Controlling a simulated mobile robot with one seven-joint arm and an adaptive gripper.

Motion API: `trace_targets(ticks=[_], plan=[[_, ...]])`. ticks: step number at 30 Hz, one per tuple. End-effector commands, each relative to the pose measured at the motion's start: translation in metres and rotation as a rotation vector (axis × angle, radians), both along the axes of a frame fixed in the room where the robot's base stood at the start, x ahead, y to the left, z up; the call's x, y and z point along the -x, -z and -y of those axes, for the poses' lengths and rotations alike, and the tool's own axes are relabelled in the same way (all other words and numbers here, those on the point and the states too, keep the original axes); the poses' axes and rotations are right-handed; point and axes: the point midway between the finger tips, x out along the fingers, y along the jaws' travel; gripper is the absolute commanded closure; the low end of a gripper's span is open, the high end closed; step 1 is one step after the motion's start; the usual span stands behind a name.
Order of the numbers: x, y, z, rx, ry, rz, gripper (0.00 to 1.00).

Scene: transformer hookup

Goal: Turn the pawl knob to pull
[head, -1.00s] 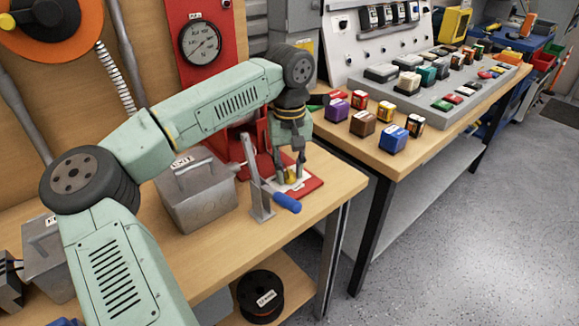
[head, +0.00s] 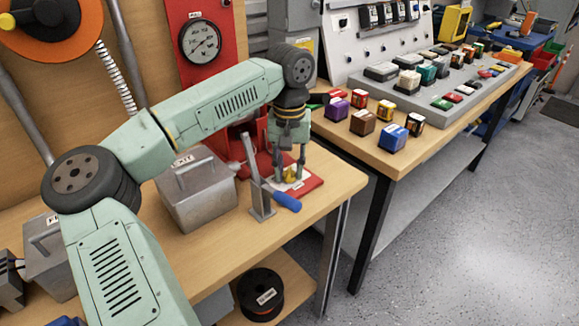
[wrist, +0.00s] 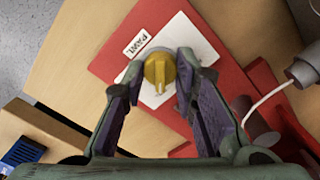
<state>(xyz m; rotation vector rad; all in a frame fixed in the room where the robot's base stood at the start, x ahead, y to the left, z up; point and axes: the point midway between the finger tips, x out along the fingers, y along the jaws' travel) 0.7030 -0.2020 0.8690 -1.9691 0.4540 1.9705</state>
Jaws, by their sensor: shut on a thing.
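The yellow pawl knob (wrist: 160,70) sits on a white plate on the red base, beside a label reading PAWL (wrist: 137,43). A pale pointer mark shows on its lower side in the wrist view. My gripper (wrist: 158,68) points down over it, one fingertip on each side, shut on the knob. In the head view my gripper (head: 290,173) is at the red base (head: 313,184), and the knob (head: 291,176) shows small between the fingers. Any lettering for the knob's positions is too small or hidden to read.
A grey metal box (head: 197,190) marked EXIT is to the left. A white cord (wrist: 268,98) runs right of the knob. Colored blocks (head: 362,122) are on the right-hand table.

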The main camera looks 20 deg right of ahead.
Motion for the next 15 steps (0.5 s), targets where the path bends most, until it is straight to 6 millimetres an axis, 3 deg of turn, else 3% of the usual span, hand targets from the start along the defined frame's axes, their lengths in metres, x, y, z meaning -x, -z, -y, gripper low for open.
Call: trace_targets(ticks=[2, 3, 12, 15], plan=[[-0.0005, -0.0004, -0.0009, -0.002, -0.001, 0.001, 1.00], [-0.0005, -0.0004, -0.0009, -0.001, -0.001, 0.002, 0.73], [-0.0004, -0.0002, -0.0004, 0.000, -0.001, 0.001, 0.53], [-0.0003, -0.0002, -0.0003, 0.000, -0.001, 0.001, 0.53]])
